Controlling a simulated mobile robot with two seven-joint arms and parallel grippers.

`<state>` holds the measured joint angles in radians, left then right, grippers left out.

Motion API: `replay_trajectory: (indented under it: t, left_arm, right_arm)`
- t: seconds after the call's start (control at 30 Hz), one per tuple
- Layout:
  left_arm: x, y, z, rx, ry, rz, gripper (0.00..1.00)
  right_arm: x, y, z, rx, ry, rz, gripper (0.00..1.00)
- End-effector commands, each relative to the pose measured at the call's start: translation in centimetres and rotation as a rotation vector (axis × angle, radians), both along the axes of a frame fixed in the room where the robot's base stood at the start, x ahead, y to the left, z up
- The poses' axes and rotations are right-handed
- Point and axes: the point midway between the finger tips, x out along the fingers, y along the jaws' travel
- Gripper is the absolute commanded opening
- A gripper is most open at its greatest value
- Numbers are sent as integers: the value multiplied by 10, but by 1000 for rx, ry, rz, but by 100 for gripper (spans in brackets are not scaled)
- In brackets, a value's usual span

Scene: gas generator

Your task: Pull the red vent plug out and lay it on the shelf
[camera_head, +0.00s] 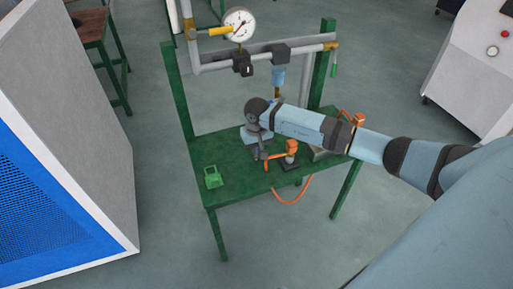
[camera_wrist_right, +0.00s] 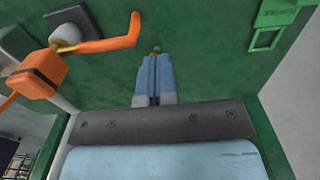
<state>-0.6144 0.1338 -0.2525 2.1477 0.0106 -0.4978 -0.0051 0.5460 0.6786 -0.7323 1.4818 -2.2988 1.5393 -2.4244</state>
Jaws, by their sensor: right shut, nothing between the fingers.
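My right gripper (camera_head: 258,155) is low over the green shelf (camera_head: 232,196), just left of an orange fitting (camera_head: 291,147) with a bent orange arm. In the right wrist view my gripper (camera_wrist_right: 155,58) has its two blue fingers together and points at the green surface (camera_wrist_right: 205,70). I cannot make out a clearly red vent plug in either view. My left gripper is not in view.
A green padlock-shaped piece (camera_head: 213,177) lies at the shelf's left front. A pipe with a gauge (camera_head: 239,24) runs above the back. A second orange fitting (camera_head: 360,119) is behind my right arm. An orange hose (camera_head: 290,200) hangs at the front edge.

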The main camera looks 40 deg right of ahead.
Motion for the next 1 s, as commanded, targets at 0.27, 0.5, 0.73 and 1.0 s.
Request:
replay_trajectory:
  t: [0.27,0.5,0.73,1.0]
  left_arm:
    - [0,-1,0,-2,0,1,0]
    - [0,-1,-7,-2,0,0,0]
    - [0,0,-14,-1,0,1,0]
    - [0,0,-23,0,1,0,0]
  right_arm:
    - [0,0,0,0,0,0,0]
    - [6,-4,-2,-1,-1,0,0]
    - [14,-9,-2,-1,0,-1,0]
    - [23,-14,-2,0,0,-1,0]
